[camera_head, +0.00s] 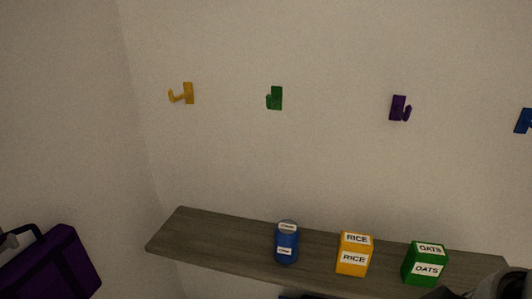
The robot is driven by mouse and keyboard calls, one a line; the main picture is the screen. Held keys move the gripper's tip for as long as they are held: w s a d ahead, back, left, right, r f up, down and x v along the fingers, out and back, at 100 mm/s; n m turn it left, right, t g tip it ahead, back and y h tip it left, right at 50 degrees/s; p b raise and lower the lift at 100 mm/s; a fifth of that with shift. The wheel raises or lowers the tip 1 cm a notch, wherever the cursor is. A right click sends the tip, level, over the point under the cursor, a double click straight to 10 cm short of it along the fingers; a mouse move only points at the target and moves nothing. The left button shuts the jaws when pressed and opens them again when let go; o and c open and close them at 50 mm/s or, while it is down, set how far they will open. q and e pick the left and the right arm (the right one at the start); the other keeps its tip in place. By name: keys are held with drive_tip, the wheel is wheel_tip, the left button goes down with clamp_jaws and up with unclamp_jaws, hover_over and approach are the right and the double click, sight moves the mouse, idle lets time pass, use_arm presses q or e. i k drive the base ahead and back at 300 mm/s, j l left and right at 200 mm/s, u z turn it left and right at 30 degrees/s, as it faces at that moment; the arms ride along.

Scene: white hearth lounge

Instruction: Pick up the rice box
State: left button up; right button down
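The rice box (354,254) is a small orange-yellow box with white RICE labels on its top and front. It stands upright on a grey wooden shelf (215,240), between a blue can and a green box. At the left edge, a small grey part that looks like the tip of my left gripper (8,241) is at the black handle of a purple bag (62,262); its fingers are too cut off to read. A grey and black part, probably of my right arm, shows in the lower right corner by the shelf's right end. My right gripper's fingers do not show.
A blue can (287,243) stands left of the rice box, and a green OATS box (425,264) stands to its right, each with a gap. Yellow (187,93), green (276,98), purple (398,108) and blue (524,121) wall hooks hang empty above. The shelf's left part is bare.

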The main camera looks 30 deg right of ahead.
sight(355, 250)
drive_tip(key=z, duration=1.55)
